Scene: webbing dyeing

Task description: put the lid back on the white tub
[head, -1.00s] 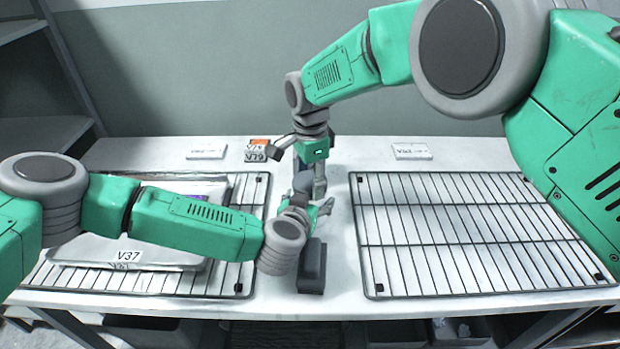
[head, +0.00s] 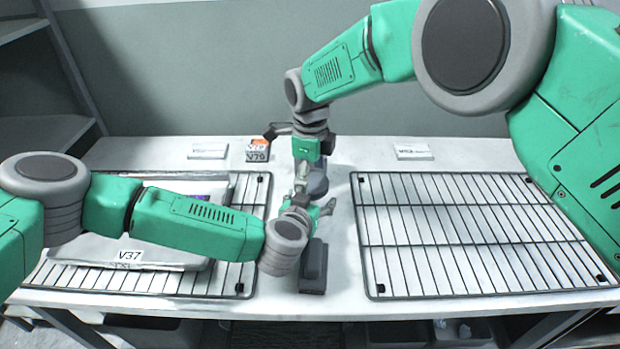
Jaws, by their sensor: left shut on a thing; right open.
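I cannot make out a clear white tub or its lid. A round dark grey piece (head: 318,182) shows between the two racks, partly behind my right gripper; I cannot tell if it belongs to the tub. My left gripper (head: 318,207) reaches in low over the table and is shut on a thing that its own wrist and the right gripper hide. My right gripper (head: 301,186) points down just above and behind the left one, beside the grey piece. It is open. I cannot tell whether it touches anything.
A dark block (head: 314,262) stands in front of the grippers. An empty wire rack (head: 480,232) lies right. Behind are two white cards (head: 207,151) (head: 414,152) and an orange-grey V79 block (head: 257,151).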

